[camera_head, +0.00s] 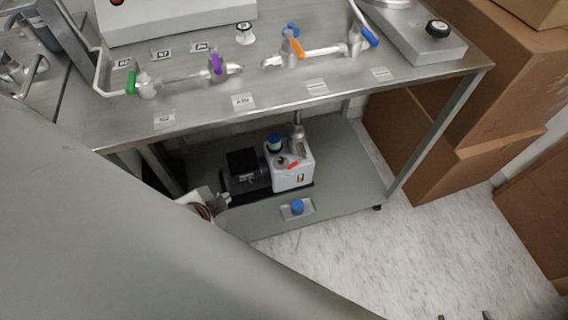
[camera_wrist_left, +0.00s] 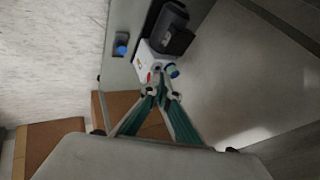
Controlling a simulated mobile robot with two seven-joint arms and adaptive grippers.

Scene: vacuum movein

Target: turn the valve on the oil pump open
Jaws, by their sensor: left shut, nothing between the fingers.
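The oil pump (camera_head: 292,178) stands on the lower shelf, with a white body and a black motor (camera_head: 245,172) on its left. A small red lever (camera_head: 293,165) sits on the white body, and a blue-green cap (camera_head: 274,141) stands on its top. I take the lever to be the valve handle. My left gripper (camera_head: 224,200) is shut and empty, at the shelf's front left, left of the pump. In the left wrist view the gripper (camera_wrist_left: 160,92) points at the white pump body (camera_wrist_left: 151,59), with the red lever (camera_wrist_left: 149,77) close by. I see no contact.
The steel table top (camera_head: 190,120) overhangs the shelf and carries several valves with coloured handles. A blue knob (camera_head: 297,206) sits on a small plate at the shelf front. Cardboard boxes (camera_head: 430,120) stand right. Small dark tips at the bottom right edge may be my right gripper.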

